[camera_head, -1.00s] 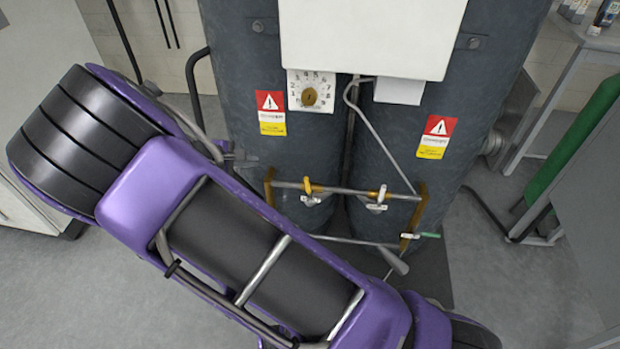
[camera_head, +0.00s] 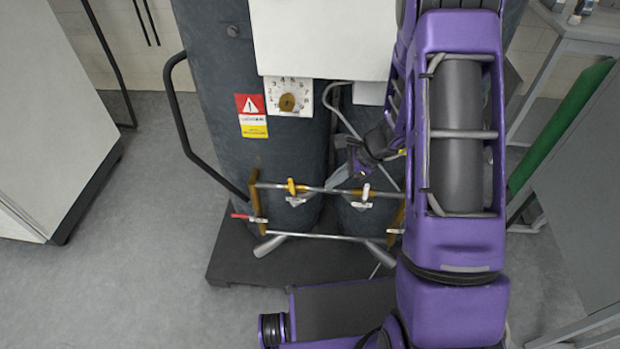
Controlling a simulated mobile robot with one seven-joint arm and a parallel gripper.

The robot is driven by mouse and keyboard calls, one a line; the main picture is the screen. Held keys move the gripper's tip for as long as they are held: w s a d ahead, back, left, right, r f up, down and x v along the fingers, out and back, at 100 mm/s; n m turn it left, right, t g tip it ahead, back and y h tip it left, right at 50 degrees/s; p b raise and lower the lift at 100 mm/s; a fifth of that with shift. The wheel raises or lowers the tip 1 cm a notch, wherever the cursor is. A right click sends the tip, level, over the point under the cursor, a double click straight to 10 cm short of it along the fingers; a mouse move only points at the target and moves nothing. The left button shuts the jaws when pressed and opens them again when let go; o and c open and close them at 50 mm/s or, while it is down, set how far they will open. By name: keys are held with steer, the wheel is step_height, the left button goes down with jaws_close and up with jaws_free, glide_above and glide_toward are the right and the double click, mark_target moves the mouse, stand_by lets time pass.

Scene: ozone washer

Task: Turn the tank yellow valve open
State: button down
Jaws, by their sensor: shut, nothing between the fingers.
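Two dark tanks (camera_head: 223,100) stand side by side, the right one partly behind my arm. A horizontal pipe with small valves runs low across their front. A yellow valve handle (camera_head: 291,187) stands upright on the left part of this pipe, with a white fitting (camera_head: 296,201) just below. Another white valve fitting (camera_head: 365,193) sits further right on the pipe; I cannot make out its yellow part clearly.
A red handle (camera_head: 241,216) sticks out at the lower left of the pipe frame. A white box (camera_head: 320,38) and a numbered dial (camera_head: 289,98) are above. A curved black rail (camera_head: 178,125) is at the left. Grey floor (camera_head: 140,220) is clear on the left.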

steer(key=w+d+m+t, duration=0.1)
steer(key=w+d+m, duration=0.1)
glide_toward(294, 188)
steer(key=shift+d+f+x, duration=0.25)
steer(key=shift+d+x, duration=0.1)
steer(key=shift+x, duration=2.85)
steer(key=shift+m+y+b, duration=0.3)
steer(key=shift+m+b, duration=0.1)
steer(key=shift+a, duration=0.1)
steer(key=shift+a+r, duration=0.1)
